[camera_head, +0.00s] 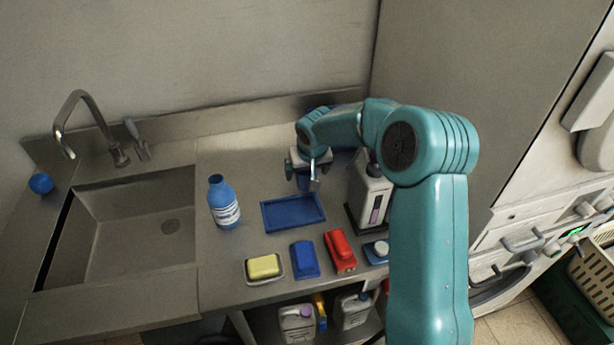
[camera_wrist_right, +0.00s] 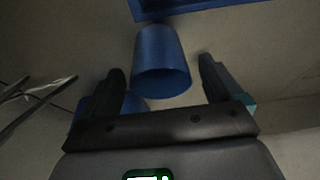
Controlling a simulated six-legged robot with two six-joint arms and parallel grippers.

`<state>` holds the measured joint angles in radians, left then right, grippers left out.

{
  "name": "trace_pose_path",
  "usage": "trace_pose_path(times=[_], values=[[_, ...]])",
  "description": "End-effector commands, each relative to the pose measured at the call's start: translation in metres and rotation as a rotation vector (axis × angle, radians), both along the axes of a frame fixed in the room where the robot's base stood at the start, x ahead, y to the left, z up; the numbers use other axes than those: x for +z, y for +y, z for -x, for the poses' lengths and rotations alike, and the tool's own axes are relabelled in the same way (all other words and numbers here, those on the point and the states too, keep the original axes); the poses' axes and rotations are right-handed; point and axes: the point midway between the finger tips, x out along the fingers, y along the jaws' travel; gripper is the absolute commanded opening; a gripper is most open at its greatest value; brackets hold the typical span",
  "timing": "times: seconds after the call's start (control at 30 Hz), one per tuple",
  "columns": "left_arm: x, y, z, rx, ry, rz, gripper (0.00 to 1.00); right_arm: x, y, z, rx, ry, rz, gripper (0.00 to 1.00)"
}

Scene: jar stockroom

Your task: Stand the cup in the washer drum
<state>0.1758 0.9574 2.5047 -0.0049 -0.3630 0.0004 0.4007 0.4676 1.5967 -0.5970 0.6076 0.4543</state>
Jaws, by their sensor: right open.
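A blue cup (camera_wrist_right: 160,58) shows in the wrist view, just ahead of and between the fingers of my right gripper (camera_wrist_right: 165,88). The fingers are open, with a gap on each side of the cup. In the head view my right gripper (camera_head: 307,172) hangs over the counter behind the blue tray, and a small blue part of the cup (camera_head: 303,184) shows beneath it. The washer (camera_head: 497,285) is low at the right, partly hidden behind my right arm; I cannot see inside its drum. My left gripper is not in view.
A blue tray (camera_head: 267,217) lies on the counter beside a blue bottle (camera_head: 223,203). A white dispenser (camera_head: 371,193) stands close right of the gripper. A yellow sponge (camera_head: 263,267), blue block (camera_head: 304,259) and red item (camera_head: 340,251) line the front edge. The sink (camera_head: 130,225) is left.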

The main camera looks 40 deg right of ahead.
Motion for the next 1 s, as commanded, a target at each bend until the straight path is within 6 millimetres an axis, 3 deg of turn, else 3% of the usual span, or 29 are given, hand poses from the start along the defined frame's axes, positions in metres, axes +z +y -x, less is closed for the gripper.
trace_pose_path(times=[0.17,0.33,0.4,0.77,1.0], values=[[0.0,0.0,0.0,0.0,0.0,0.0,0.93,0.0,0.0,0.0,0.0,-0.001,0.0,0.93],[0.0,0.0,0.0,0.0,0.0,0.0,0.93,0.0,0.0,0.0,-0.001,-0.001,0.0,0.37],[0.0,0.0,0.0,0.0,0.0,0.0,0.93,0.0,0.0,0.0,-0.001,-0.001,0.0,0.28],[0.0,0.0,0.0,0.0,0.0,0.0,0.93,0.003,0.0,0.0,-0.001,-0.002,0.001,0.28],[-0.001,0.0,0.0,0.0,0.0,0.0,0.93,0.018,0.0,-0.001,-0.001,-0.004,0.002,0.27]])
